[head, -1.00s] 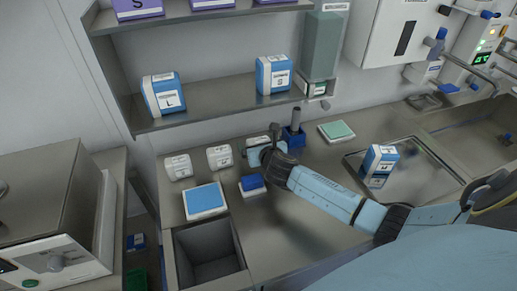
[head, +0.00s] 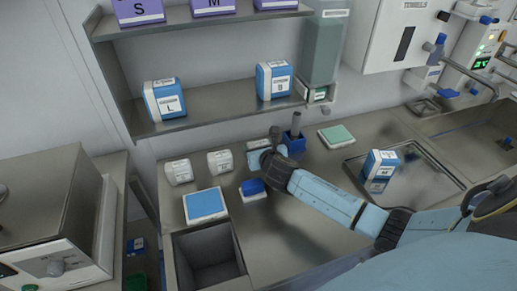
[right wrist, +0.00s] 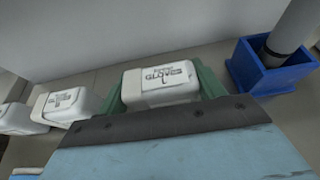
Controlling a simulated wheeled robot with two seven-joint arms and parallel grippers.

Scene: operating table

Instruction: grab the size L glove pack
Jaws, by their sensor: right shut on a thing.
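A white glove pack (right wrist: 160,85) printed "GLOVES", with a size letter that looks like L, sits between the green fingers of my right gripper in the right wrist view. In the head view this pack (head: 258,143) is at the back of the steel counter, partly hidden by my right gripper (head: 258,158), which is shut on it. Two similar white packs (head: 220,161) (head: 179,172) stand to its left; their size letters are too small to read surely. My left gripper is not in view.
A blue holder (right wrist: 268,72) with a grey cylinder stands close right of the held pack. Blue boxes (head: 164,99) (head: 274,80) are on the shelf above. A blue-topped box (head: 206,205) and an open bin (head: 208,257) lie front left. A steel tray (head: 405,178) is at right.

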